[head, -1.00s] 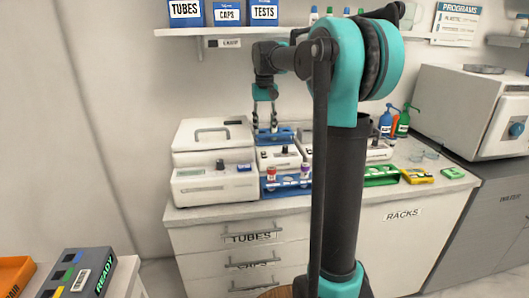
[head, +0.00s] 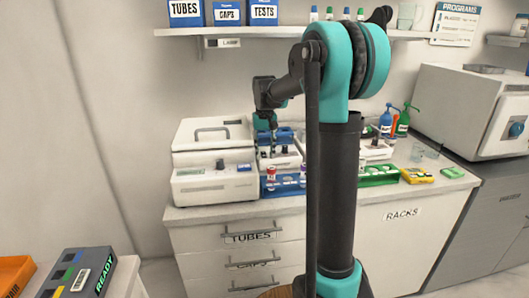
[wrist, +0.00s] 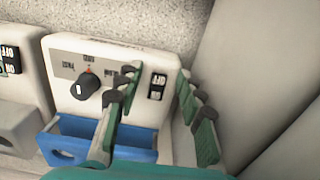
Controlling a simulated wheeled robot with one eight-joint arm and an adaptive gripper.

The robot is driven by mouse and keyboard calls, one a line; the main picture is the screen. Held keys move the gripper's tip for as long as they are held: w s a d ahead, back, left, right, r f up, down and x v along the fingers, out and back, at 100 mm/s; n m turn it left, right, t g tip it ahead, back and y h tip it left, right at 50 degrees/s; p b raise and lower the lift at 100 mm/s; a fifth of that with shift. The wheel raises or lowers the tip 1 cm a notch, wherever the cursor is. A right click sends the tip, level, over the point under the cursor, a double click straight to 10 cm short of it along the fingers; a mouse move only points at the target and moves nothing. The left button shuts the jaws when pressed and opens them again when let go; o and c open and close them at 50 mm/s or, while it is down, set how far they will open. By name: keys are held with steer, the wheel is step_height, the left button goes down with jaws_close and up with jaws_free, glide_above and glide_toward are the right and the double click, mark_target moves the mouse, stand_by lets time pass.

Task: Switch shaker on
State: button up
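The shaker (wrist: 110,112) is a small white box with a blue tray (wrist: 75,125), a black dial (wrist: 87,85) and a black rocker switch (wrist: 157,88) with white lettering. I cannot tell which way the rocker is set. In the head view the shaker's blue tray (head: 284,136) shows on the counter behind a tube rack, and my gripper and arm partly hide the shaker. My gripper (wrist: 158,78) is open and empty, its two green and black fingers apart on either side of the switch in the wrist view. It also shows low over the shaker in the head view (head: 272,148). Contact cannot be told.
A white lidded machine (head: 212,182) stands left of the shaker. A blue rack (head: 284,186) with capped tubes stands in front. A second white device with a switch (wrist: 8,62) is beside the shaker. A shelf (head: 265,31) hangs above. A green rack (head: 378,175) is right of my arm.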

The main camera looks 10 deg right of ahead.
jaws_close()
